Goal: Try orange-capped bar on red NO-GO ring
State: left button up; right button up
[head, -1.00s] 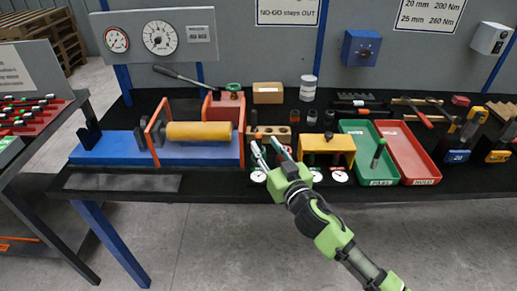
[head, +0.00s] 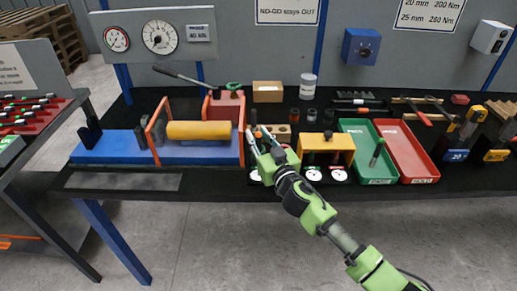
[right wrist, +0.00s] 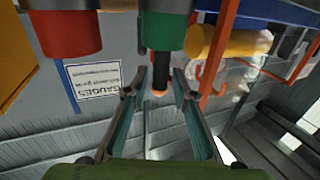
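In the right wrist view, which looks upside down, a dark bar with an orange cap (right wrist: 160,90) stands out of a green ring (right wrist: 166,28). A red ring (right wrist: 68,32) is beside it to the left, with no bar seen in it. My right gripper (right wrist: 157,82) is open, its fingers on either side of the bar, with gaps showing. In the head view my right gripper (head: 262,143) is over the bench just left of the yellow stand, and its arm and hand hide most of the rings. My left gripper is not in view.
A yellow stand (head: 327,143) is close on the right. A green tray (head: 366,132) and a red tray (head: 421,169) lie further right. A blue press bed (head: 104,145) with a yellow roller (head: 198,130) is at left. A wooden block (head: 270,92) stands behind.

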grip_shut()
jog(key=shift+r, duration=0.1)
notch_tip(320, 180, up, 10)
jog(key=shift+d+f+p, duration=0.1)
jog(key=shift+d+p, duration=0.05)
jog(key=shift+p, duration=0.85)
jog(key=d+r+p, duration=0.2)
jog(key=d+p, duration=0.5)
jog(key=p, duration=0.1)
jog(key=shift+d+r+p, duration=0.35)
jog(key=shift+d+p, duration=0.05)
